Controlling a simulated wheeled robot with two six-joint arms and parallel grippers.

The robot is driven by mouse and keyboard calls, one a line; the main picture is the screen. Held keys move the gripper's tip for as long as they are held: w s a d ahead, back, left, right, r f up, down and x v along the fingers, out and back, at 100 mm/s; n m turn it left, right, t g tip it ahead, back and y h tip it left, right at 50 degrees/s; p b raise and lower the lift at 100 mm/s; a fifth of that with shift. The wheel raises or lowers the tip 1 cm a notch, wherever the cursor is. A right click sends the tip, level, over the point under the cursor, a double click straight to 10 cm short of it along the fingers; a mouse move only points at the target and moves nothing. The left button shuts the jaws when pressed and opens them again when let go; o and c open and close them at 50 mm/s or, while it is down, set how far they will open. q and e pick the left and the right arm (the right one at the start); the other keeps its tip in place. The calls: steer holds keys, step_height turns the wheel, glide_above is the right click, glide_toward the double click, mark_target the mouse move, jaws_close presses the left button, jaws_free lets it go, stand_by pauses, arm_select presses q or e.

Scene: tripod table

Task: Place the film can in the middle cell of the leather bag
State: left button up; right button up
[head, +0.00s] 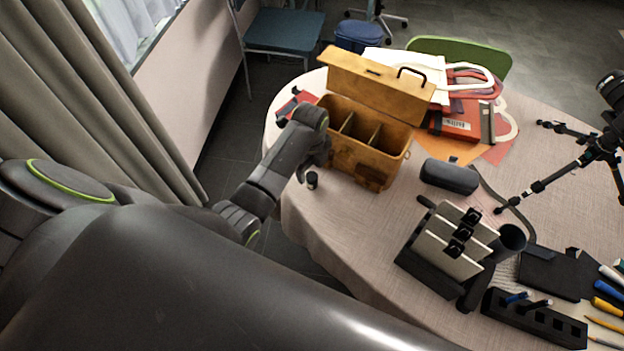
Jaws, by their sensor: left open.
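The leather bag (340,171) is tan, with its lid standing open at the back. Dividers split its inside into cells, and the cells that I can see into look empty. A small dark film can (312,180) stands upright on the table by the bag's left front corner. My left gripper (313,168) is open and points down close to the can, at the bag's left end. My own wrist hides most of the fingers, so I cannot tell whether they touch the can. My right gripper is not in view.
A dark glasses case (449,176) lies right of the bag. A stand with cards (455,245), a dark cup (508,241) and a pen block (535,318) are nearer me. A tripod (590,150) stands at the right. Tote bags (465,120) lie behind. The cloth before the bag is clear.

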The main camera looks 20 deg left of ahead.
mark_target(311, 176)
arm_select(q)
steer(key=shift+d+f, duration=0.15)
steer(key=shift+f, duration=2.4)
steer(key=c, duration=1.1)
steer(key=shift+r, duration=0.1)
